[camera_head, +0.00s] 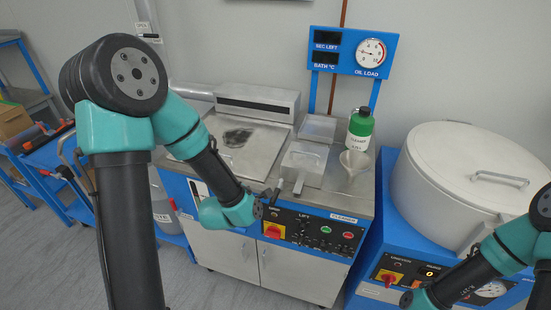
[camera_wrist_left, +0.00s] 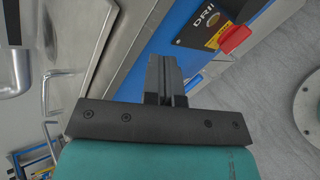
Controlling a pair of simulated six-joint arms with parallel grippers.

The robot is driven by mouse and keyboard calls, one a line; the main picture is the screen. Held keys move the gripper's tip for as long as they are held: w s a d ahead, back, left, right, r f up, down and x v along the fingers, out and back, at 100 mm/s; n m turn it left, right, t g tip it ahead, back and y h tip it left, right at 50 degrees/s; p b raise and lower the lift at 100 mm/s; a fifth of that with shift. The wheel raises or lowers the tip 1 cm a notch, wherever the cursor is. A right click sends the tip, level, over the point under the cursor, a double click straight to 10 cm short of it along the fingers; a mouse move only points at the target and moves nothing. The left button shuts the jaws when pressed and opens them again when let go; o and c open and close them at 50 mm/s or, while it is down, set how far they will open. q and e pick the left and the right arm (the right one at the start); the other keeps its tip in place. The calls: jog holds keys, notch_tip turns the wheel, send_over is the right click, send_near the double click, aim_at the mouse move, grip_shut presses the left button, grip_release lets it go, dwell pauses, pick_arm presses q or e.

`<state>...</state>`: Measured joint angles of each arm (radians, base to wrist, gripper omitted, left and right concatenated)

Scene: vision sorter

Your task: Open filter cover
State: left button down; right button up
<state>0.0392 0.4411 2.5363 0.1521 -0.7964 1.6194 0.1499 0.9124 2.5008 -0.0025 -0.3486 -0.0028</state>
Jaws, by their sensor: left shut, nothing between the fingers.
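A square metal cover with a bar handle (camera_head: 304,160) lies on the worktop of the cleaner bench and looks like the filter cover; it appears closed. My left gripper (camera_head: 273,196) is just in front of and left of it, above the bench's front edge, apart from the handle. In the left wrist view the left fingers (camera_wrist_left: 166,76) are together and empty. A U-shaped metal handle (camera_wrist_left: 46,96) shows at the left of that view; I cannot tell which lid it belongs to. My right arm enters at the lower right, with its gripper out of frame.
A larger flat lid (camera_head: 240,140) covers the bench's left part. The front control panel (camera_head: 312,230) has a red switch (camera_head: 274,231). A big white drum (camera_head: 470,180) stands at right.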

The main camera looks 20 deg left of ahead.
aim_at(291, 154)
pick_arm(q)
jog(key=w+d+r+n+t, duration=0.1)
jog(key=d+r+n, duration=0.1)
jog(key=r+n, duration=0.1)
jog(key=w+d+r+n+t, duration=0.1)
jog(key=d+r+n+t, duration=0.1)
jog(key=r+n, duration=0.2)
jog(key=w+d+r+n+t, duration=0.1)
jog(key=d+r+n, duration=0.2)
jog(key=r+n, duration=0.1)
jog(key=shift+r+t, duration=0.4)
jog(key=shift+r, duration=0.05)
jog(key=x, duration=0.9)
jog(key=shift+w+f, duration=0.15)
jog(key=shift+w, duration=0.25)
jog(key=shift+w+a+r, duration=0.1)
jog(key=shift+r, duration=0.1)
